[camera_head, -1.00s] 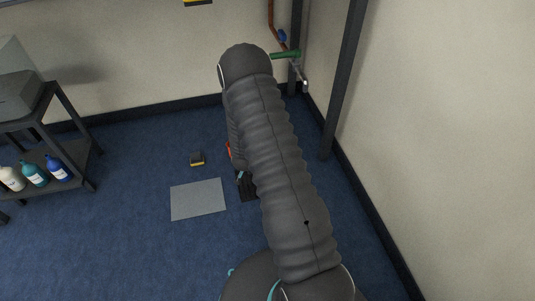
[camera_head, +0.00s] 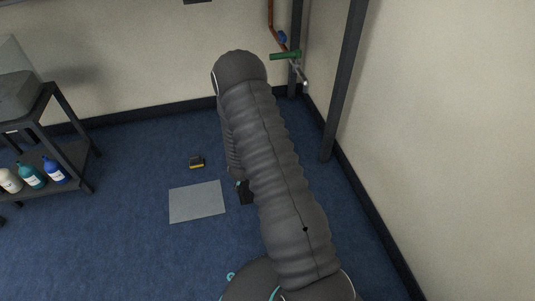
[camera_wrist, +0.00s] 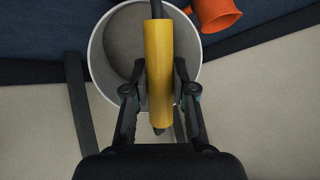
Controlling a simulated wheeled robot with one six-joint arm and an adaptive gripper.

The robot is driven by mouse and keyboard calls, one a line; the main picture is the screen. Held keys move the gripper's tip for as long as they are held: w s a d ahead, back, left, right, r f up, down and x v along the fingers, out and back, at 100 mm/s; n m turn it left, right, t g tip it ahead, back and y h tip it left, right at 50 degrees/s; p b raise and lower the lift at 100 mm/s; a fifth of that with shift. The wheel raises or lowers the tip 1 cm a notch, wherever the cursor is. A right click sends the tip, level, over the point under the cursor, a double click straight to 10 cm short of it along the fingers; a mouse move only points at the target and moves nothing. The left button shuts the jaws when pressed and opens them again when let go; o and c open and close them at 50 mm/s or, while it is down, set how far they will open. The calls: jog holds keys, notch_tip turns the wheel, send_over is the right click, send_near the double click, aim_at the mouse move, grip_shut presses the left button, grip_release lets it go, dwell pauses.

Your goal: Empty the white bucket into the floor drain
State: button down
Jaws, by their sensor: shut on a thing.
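The white bucket (camera_wrist: 104,62) is in the wrist view, seen from above with its open rim facing the camera. Its inside looks grey, and I cannot tell what it holds. My gripper (camera_wrist: 160,88) is shut on the yellow grip (camera_wrist: 158,60) of a dark handle rod, over the bucket's mouth. In the head view my arm hides the bucket and most of my gripper. A small dark patch (camera_head: 245,193) shows at the arm's left edge; I cannot tell whether it is the floor drain. No drain is clearly seen.
An orange container (camera_wrist: 214,12) is beside the bucket. A flat grey plate (camera_head: 197,202) and a small yellow-black object (camera_head: 197,162) lie on the blue floor. A shelf with bottles (camera_head: 32,175) stands left. A green-handled valve (camera_head: 285,56) and post (camera_head: 343,80) are right.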

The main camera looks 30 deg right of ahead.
jog(key=shift+s+a+f+b, duration=0.2)
jog(key=shift+f+b, duration=0.4)
jog(key=shift+b, duration=0.4)
jog(key=shift+s+a+f+t+h+b, duration=0.15)
jog(key=shift+a+f+t+h+b, duration=0.35)
jog(key=shift+b, duration=0.7)
jog(key=shift+f, duration=0.1)
jog(key=shift+s, duration=0.1)
jog(key=shift+s+a+f+n+t+h+b, duration=0.15)
jog(key=shift+f+h+b, duration=0.05)
jog(key=shift+f+b, duration=0.3)
jog(key=shift+s+a+f+n+t+h+b, duration=0.1)
jog(key=shift+a+f+n+t+h+b, duration=0.1)
jog(key=shift+f+b, duration=0.2)
jog(key=shift+s+a+f+h, duration=0.15)
jog(key=shift+a+f+h, duration=0.1)
jog(key=shift+f+h, duration=0.05)
jog(key=shift+t, duration=0.25)
